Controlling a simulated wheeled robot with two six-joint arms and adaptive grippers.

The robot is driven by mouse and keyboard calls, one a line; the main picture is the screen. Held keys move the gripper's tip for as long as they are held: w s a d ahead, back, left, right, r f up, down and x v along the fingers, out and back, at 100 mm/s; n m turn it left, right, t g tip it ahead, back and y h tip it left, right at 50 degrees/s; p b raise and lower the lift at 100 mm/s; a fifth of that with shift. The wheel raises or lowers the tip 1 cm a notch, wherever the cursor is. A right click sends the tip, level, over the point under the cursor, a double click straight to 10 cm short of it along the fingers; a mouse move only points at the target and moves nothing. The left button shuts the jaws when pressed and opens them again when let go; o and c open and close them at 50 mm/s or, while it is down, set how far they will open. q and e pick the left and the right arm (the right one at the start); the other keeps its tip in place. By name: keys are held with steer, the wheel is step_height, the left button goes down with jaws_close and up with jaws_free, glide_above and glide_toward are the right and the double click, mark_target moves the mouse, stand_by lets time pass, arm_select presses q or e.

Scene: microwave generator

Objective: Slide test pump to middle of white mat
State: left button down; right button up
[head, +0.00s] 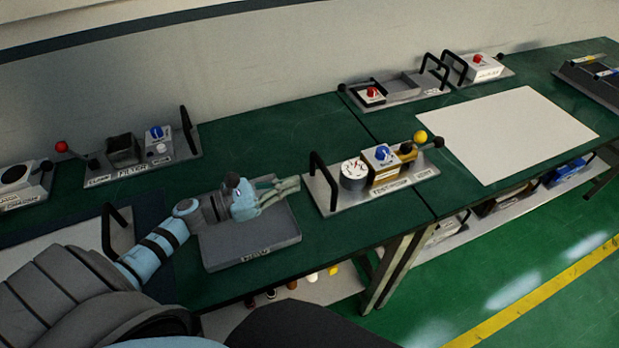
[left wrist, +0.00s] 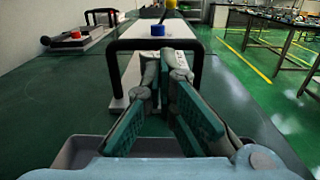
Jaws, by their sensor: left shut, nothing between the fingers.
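The test pump (head: 375,181) is a flat grey plate with a round white gauge, a blue knob, a yellow-ball lever and a black arched handle (head: 321,180) at its left end. It stands on the green bench, left of the white mat (head: 515,134). My left gripper (head: 297,184) is shut and empty, just left of the handle and above a grey tray. In the left wrist view the fingers (left wrist: 164,62) point at the handle (left wrist: 195,68) and partly cover the pump's plate. Contact with the handle cannot be told. My right gripper is not in view.
The grey tray (head: 252,262) lies under my left gripper. The filter unit (head: 145,160) stands at the back left. Red-knobbed units (head: 395,93) stand behind the pump. The mat's surface is clear. The bench's front edge is close to the pump.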

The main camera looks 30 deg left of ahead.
arm_select(q)
steer(key=x, duration=0.2)
steer(key=p+x, duration=0.1)
steer(key=x, duration=0.1)
steer(key=shift+w+d+r, duration=0.2)
steer(key=shift+w, duration=0.05)
steer(key=shift+w+d+f, duration=0.15)
steer(key=shift+w+d, duration=0.15)
